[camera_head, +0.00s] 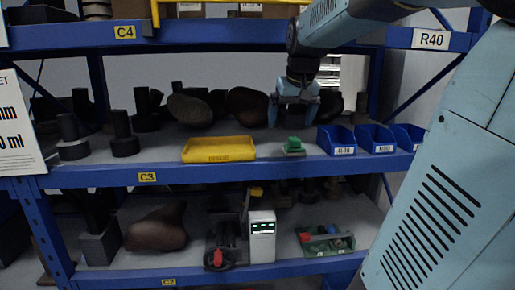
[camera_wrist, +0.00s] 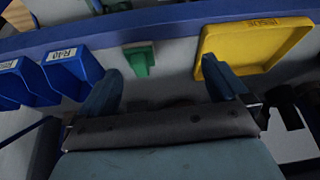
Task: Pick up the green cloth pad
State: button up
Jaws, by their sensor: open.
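The green cloth pad (camera_head: 293,147) is a small green piece on the middle shelf, between the yellow tray and the blue bins. In the wrist view the green pad (camera_wrist: 139,60) lies ahead of the fingers, left of centre, near the blue shelf edge. My gripper (camera_head: 293,114) hangs above and behind the pad in the head view, fingers pointing down. Its two fingers are spread apart with nothing between them. The wrist view shows the gripper (camera_wrist: 161,68) apart from the pad.
A yellow tray (camera_head: 219,158) stands left of the pad. Several blue bins (camera_head: 337,150) stand right of it. Dark rounded objects (camera_head: 190,110) sit behind. The blue shelf beam (camera_head: 250,170) runs along the front. The lower shelf holds a white device (camera_head: 262,245) and a green board (camera_head: 325,254).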

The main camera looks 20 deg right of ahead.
send_near(295, 138)
jog(key=shift+m+g, duration=0.3)
jog(key=shift+m, duration=0.1)
jog(key=x, duration=0.8)
jog(key=w+x, duration=0.1)
jog(key=x, duration=0.3)
jog(key=shift+r, duration=0.1)
jog(key=shift+d, duration=0.1)
jog(key=c, duration=1.1)
jog(key=shift+c, duration=0.2)
